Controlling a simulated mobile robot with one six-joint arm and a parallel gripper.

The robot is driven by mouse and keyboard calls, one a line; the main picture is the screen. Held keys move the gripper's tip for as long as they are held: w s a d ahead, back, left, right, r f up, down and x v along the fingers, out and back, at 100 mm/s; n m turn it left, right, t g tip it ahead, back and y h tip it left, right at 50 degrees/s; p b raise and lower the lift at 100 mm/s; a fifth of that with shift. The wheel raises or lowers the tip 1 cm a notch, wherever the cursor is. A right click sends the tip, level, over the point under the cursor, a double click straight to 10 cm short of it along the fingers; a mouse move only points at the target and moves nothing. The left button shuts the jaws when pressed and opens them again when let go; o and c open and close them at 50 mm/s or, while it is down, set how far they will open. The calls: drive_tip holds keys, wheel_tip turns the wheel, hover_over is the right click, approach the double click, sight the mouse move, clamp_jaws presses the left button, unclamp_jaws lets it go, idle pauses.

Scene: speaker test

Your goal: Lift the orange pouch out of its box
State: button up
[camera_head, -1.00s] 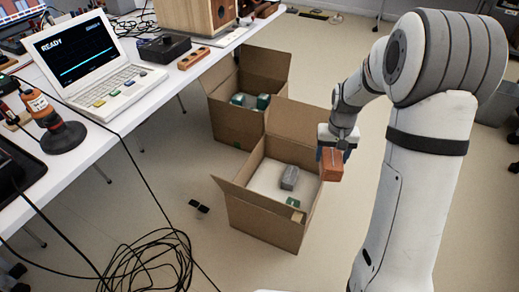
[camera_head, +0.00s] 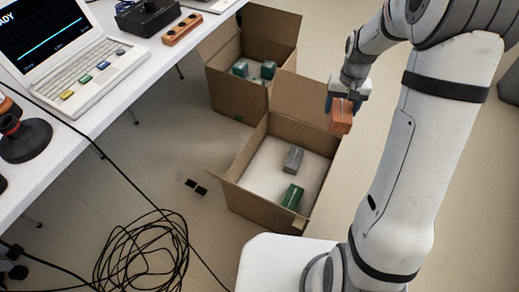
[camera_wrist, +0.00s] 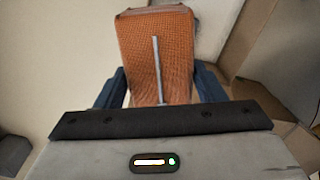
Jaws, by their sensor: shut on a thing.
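The orange pouch (camera_head: 341,117) hangs from my gripper (camera_head: 346,100), above the right rim of the nearer cardboard box (camera_head: 262,207). In the wrist view the orange pouch (camera_wrist: 158,50) fills the top middle, with a grey strip down its face. The blue fingers of my gripper (camera_wrist: 160,90) are on either side of it and shut on it. The nearer box stands open on the floor and holds a grey block (camera_head: 293,159) and a green block (camera_head: 292,196) on a pale bottom.
A second open box (camera_head: 233,100) with several teal items stands behind. A white table (camera_head: 95,125) at the left bears a laptop-like device (camera_head: 80,65). A coil of black cable (camera_head: 145,255) lies on the floor. A small black item (camera_head: 195,187) lies left of the nearer box.

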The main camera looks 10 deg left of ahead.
drive_tip(key=s+a+f+m+p, duration=0.2)
drive_tip(key=s+a+f+p, duration=0.15)
drive_tip(key=a+f, duration=0.7)
drive_tip(key=s+a+f+m+p, duration=0.1)
drive_tip(key=s+a+f+p, duration=0.25)
drive_tip(key=a+f, duration=0.7)
wheel_tip(320, 180, up, 17)
drive_tip(key=a+p, duration=0.2)
drive_tip(key=p, duration=1)
drive_tip(key=shift+w, duration=0.3)
